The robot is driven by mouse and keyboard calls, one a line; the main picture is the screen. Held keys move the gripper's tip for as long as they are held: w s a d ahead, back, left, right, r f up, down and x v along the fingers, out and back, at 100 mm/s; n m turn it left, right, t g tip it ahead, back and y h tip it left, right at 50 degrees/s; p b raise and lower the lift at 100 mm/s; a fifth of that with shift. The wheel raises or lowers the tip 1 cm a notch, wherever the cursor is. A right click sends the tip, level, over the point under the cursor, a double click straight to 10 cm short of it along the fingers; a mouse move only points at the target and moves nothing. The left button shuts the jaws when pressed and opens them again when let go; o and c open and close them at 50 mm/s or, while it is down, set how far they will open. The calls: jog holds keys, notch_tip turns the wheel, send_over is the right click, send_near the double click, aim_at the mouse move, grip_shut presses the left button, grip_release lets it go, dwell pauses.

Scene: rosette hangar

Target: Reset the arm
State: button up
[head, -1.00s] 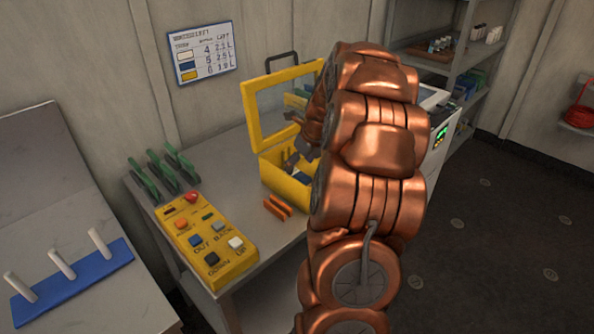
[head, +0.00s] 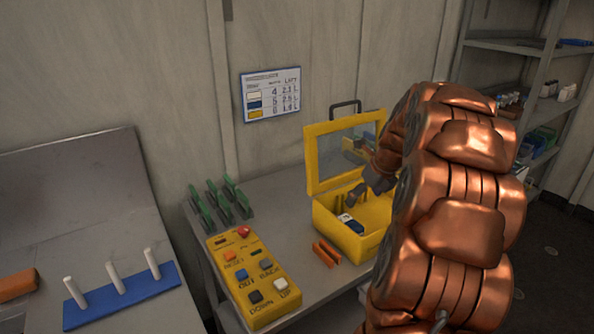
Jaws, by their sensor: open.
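My copper-coloured arm fills the right of the head view and bends over toward the yellow box (head: 340,236). My gripper (head: 366,192) is open at the arm's far end, low over the open box. The box's windowed lid (head: 313,160) stands up at the back. A small blue and white item (head: 350,222) lies inside the box, below and left of the gripper, and seems apart from it. Part of the box's right side is hidden behind my arm.
A yellow button panel (head: 255,285) and an orange piece (head: 326,252) lie on the grey table, with green clips (head: 222,200) behind. A blue base with white pegs (head: 122,295) stands at left. Shelves (head: 500,45) are at back right. A chart (head: 270,95) hangs on the wall.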

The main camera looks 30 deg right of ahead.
jog(key=s+a+n+g+y, duration=0.1)
jog(key=s+a+n+g, duration=0.15)
jog(key=a+n, duration=0.8)
jog(key=s+a+n+g, duration=0.1)
jog(key=s+a+n, duration=0.35)
jog(key=a, duration=1.05)
jog(key=s+a+f+n+g, duration=0.1)
jog(key=s+a+n, duration=0.5)
jog(key=s+n, duration=0.3)
jog(key=s+a+f+n+g+h, duration=0.1)
jog(key=s+a+f+n+g, duration=0.1)
jog(key=s+a+n, duration=0.4)
jog(key=shift+s+f+n, duration=0.3)
jog(key=shift+s+n, duration=1.55)
jog(key=shift+n, duration=1.25)
